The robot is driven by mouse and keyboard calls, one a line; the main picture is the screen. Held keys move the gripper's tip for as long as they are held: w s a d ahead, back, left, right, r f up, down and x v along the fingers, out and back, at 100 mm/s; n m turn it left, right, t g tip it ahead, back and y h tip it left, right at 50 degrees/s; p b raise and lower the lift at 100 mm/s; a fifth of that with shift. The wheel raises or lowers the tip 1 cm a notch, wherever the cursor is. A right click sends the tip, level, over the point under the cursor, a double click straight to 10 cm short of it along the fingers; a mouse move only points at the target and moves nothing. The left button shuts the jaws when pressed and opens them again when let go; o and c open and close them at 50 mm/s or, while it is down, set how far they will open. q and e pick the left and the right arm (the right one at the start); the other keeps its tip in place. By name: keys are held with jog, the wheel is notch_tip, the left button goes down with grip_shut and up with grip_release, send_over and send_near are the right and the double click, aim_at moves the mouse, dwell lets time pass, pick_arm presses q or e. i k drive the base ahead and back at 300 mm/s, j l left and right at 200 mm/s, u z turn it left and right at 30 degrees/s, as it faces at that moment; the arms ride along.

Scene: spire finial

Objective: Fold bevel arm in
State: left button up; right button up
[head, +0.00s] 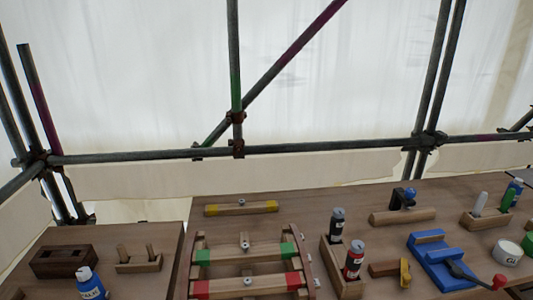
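I cannot clearly pick out a bevel with its arm. A short wooden piece with a yellow end part (404,273) lies on the bench between the bottle rack and the blue vise; I cannot tell if it is the bevel. Another wooden block with a dark and blue fitting (403,198) lies farther back. Neither of my grippers shows in the head view.
The workbench (340,200) carries a wooden frame with red and green rails (247,255), a yellow-ended rail (241,208), a bottle rack (340,265) and a blue vise (437,262). A left bench (130,240) holds wooden blocks and a blue bottle. Scaffold poles (250,150) cross behind.

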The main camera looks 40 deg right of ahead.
aim_at(405, 278)
jog(key=z, duration=2.45)
jog(key=i+l, duration=0.2)
jog(key=l, duration=0.2)
jog(key=i+l+u, duration=0.1)
jog(key=l, duration=0.25)
jog(key=i, duration=0.1)
